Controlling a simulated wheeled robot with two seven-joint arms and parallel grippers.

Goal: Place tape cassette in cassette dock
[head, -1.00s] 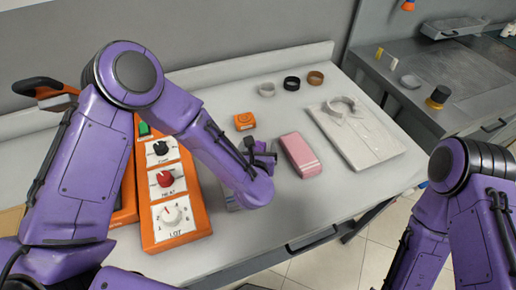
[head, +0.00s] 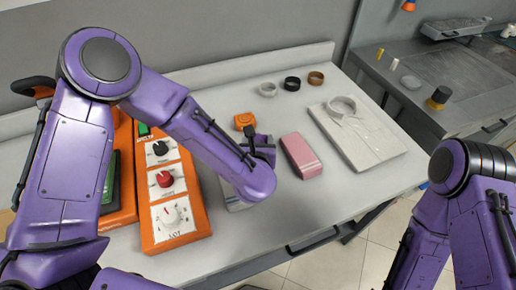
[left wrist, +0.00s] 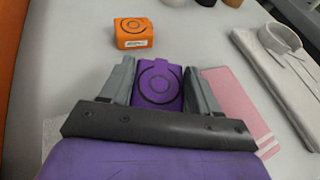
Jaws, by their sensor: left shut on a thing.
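My left gripper (head: 262,148) is shut on a purple tape cassette (left wrist: 158,84) with a dark ring mark on its top. In the left wrist view, the cassette sits between the two grey fingers. A similar orange box with a ring mark (head: 244,121) rests on the table just beyond the gripper; it also shows in the left wrist view (left wrist: 132,33). I cannot tell for sure which part is the cassette dock. An orange machine (head: 187,240) with knobs stands left of the gripper, partly hidden by my left arm. My right gripper is out of view.
A pink box (head: 300,156) lies right of my left gripper. A pale flat item (head: 240,205) is partly under my left arm. A folded white shirt (head: 372,150) lies farther right, with several rings (head: 292,83) behind. The white table (head: 215,95) has free room at the back.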

